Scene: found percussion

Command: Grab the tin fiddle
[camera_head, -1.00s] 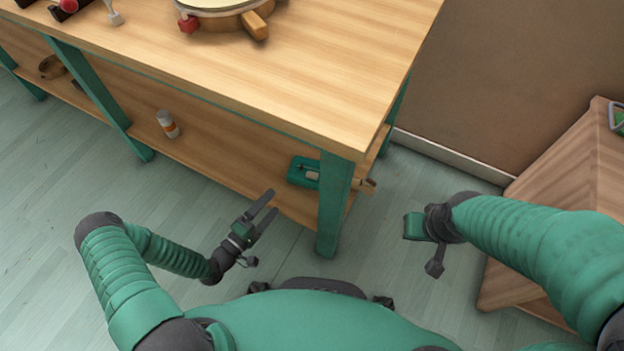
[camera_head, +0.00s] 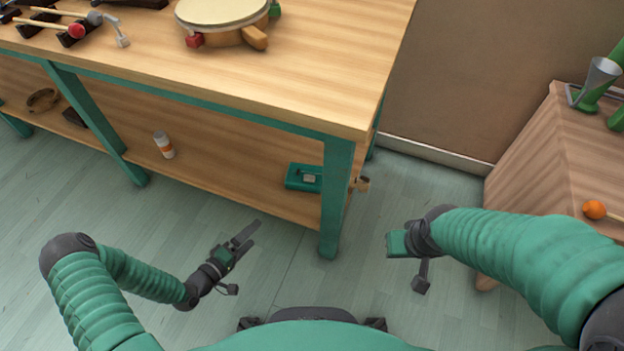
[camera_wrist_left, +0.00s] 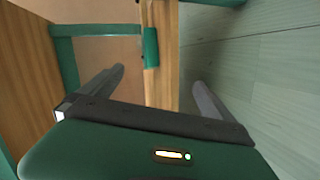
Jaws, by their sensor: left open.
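What looks like the tin fiddle, a green tin body (camera_head: 304,177) with a grey fitting, lies on the lower shelf of the bench. A green leg hides its middle, and a wooden end (camera_head: 362,183) shows to the right of that leg. My left gripper (camera_head: 250,236) is open and empty, in front of the shelf, left of and nearer than the tin. In the left wrist view, my open fingers (camera_wrist_left: 160,85) have nothing between them, and a green piece on wood lies beyond. My right gripper (camera_head: 396,244) shows only partly; its fingers cannot be made out.
The green bench leg (camera_head: 336,200) stands in front of the tin. A drum (camera_head: 222,12) and mallets (camera_head: 50,24) lie on the bench top. A wooden stand (camera_head: 545,165) is at right. The floor before the shelf is clear.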

